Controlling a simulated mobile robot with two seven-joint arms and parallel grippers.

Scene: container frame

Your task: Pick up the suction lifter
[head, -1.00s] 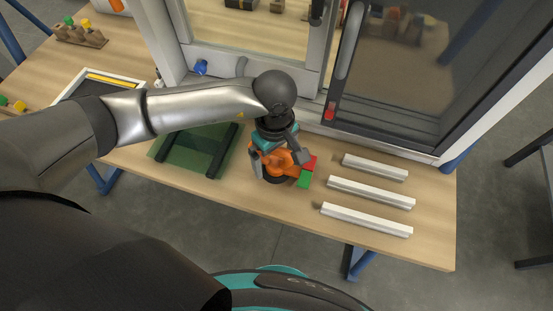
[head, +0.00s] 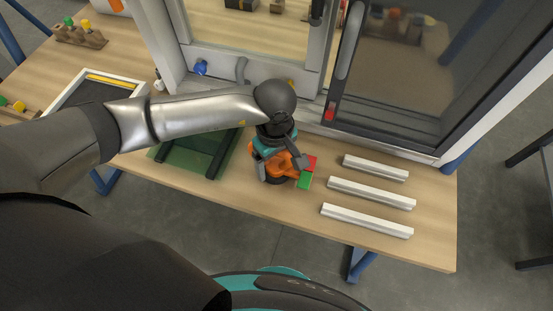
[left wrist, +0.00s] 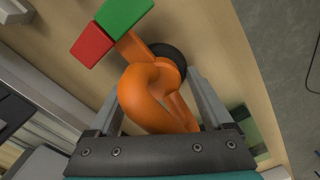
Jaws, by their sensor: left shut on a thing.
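The suction lifter has an orange handle (left wrist: 150,97) and a dark round cup (left wrist: 172,58), seen in the left wrist view. In the head view the orange lifter (head: 281,166) is on the wooden table, partly hidden by my left gripper (head: 278,160). My left gripper, also in the left wrist view (left wrist: 158,95), is shut on the orange handle from above, with a finger on either side. I cannot tell whether the cup touches the table. My right gripper is not in view.
A red block (head: 310,162) and a green block (head: 304,180) sit close to the lifter's right. Several white bars (head: 371,191) lie further right. A green glass pane (head: 170,155) lies left. The large frame (head: 300,115) stands behind. The table front is clear.

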